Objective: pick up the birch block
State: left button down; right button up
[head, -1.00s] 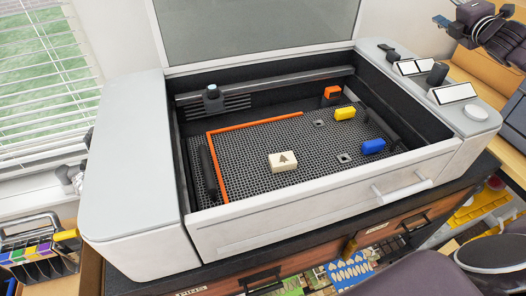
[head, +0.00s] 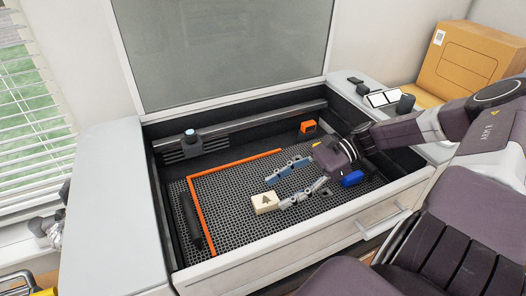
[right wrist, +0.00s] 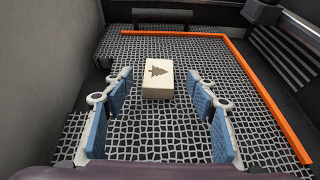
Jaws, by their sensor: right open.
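The birch block (head: 263,204) is a pale block with a dark tree mark on its top. It lies on the dark honeycomb bed (head: 235,229) inside the white machine. My right gripper (head: 276,193) reaches in from the right, open and empty, with its fingertips close to the block. In the right wrist view the block (right wrist: 158,88) lies ahead, centred between the two open blue-padded fingers (right wrist: 160,76), with a gap on each side. I cannot tell whether the fingertips are down at its height. My left gripper is not in view.
A blue block (head: 352,178) lies on the bed beside my right gripper. An orange block (head: 308,126) is at the back right. An orange strip (head: 193,213) runs along the bed's left and back. Machine walls enclose the bed; the raised lid (head: 220,50) stands behind.

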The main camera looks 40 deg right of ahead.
aim_at(267, 199)
jog(key=x, duration=0.5)
jog(key=shift+f+p, duration=0.1)
jog(key=shift+p, duration=0.2)
jog(key=shift+c, duration=0.6)
jog(key=c, duration=1.1)
